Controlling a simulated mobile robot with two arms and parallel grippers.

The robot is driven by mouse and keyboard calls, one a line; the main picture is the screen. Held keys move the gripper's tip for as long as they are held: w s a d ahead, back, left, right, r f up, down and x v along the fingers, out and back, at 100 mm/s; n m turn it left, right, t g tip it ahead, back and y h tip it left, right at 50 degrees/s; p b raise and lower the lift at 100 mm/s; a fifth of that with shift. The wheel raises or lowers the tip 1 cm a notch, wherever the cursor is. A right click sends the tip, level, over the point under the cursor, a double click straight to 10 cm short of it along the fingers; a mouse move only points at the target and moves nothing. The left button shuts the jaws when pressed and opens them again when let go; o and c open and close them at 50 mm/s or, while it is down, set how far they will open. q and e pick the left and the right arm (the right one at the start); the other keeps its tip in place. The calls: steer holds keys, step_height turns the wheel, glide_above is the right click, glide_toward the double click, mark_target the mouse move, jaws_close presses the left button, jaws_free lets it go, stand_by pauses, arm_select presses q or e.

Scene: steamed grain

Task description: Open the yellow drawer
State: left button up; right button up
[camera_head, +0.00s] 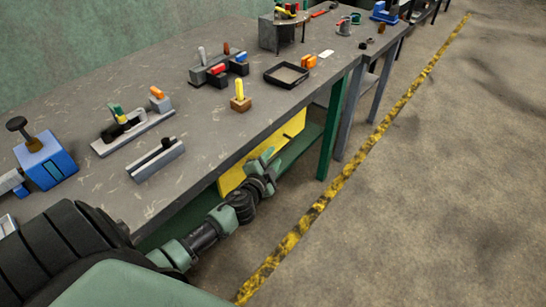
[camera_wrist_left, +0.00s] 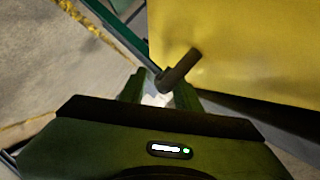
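The yellow drawer (camera_head: 292,126) hangs under the grey workbench top, its front facing the aisle. Its yellow face fills the upper right of the left wrist view (camera_wrist_left: 240,50). A dark bar handle (camera_wrist_left: 178,70) sticks out from that face. My left gripper (camera_head: 266,167) is in front of the drawer, just below the bench edge, and hides part of it. In the left wrist view its two green fingers (camera_wrist_left: 158,95) stand apart, with the handle's near end just beyond and between their tips. I cannot tell whether they touch it. My right gripper is not in view.
The workbench (camera_head: 100,185) carries a blue vise (camera_head: 48,162), grey fixtures, a black tray (camera_head: 287,75) and small tools. A green table leg (camera_head: 334,125) stands right of the drawer. The floor is open beyond the yellow-black line (camera_head: 340,183).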

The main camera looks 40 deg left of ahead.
arm_select(q)
steer(key=shift+w+a, duration=0.1)
steer(key=shift+w, duration=0.3)
jaws_close()
steer(key=shift+f, duration=0.15)
stand_by(1.0)
